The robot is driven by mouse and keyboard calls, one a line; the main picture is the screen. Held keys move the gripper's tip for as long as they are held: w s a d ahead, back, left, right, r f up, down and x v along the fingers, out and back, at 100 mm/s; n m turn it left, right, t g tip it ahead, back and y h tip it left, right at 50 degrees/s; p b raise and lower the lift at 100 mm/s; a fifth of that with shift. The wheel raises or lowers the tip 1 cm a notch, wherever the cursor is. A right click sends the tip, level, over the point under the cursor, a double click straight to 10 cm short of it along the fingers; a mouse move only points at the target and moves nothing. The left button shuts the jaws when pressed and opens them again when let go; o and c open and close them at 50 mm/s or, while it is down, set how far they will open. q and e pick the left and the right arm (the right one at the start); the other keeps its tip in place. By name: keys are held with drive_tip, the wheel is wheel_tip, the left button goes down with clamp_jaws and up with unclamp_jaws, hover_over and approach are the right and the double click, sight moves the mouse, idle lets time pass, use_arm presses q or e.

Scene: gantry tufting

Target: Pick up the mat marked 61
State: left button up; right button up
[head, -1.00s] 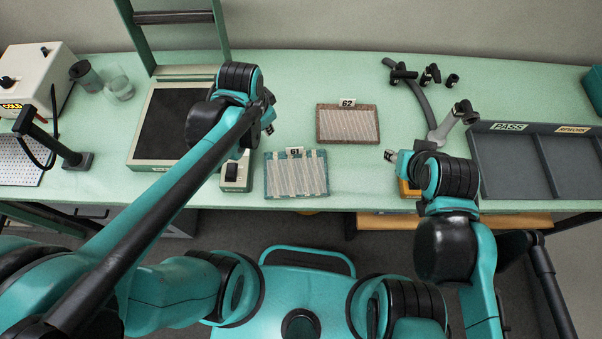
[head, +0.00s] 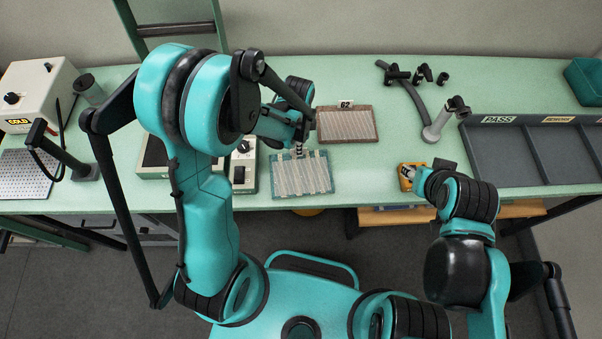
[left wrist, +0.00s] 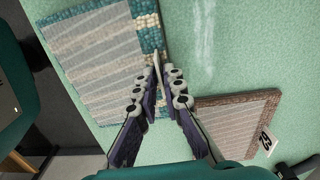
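The mat marked 61 (head: 303,176) has a teal border and pale striped pile and lies on the green bench. Its tag is mostly hidden by my left gripper (head: 299,143) in the head view. In the left wrist view the mat (left wrist: 100,62) fills the upper left. There my left gripper's fingertips (left wrist: 157,72) are close together at the mat's edge, with a thin pale piece between them, perhaps the tag seen edge-on. I cannot tell whether they grip it. My right gripper (head: 414,173) is at an orange item, its fingers unclear.
The brown-bordered mat marked 62 (head: 346,126) lies just behind and right, also close in the left wrist view (left wrist: 236,124). A control box (head: 244,170) stands left of mat 61. A grey divided tray (head: 481,160) labelled PASS is at right. Bench between mats and tray is mostly clear.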

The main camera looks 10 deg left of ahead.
use_arm(q)
drive_tip(key=shift+f, duration=0.85)
clamp_jaws()
drive_tip(key=shift+r, duration=0.15)
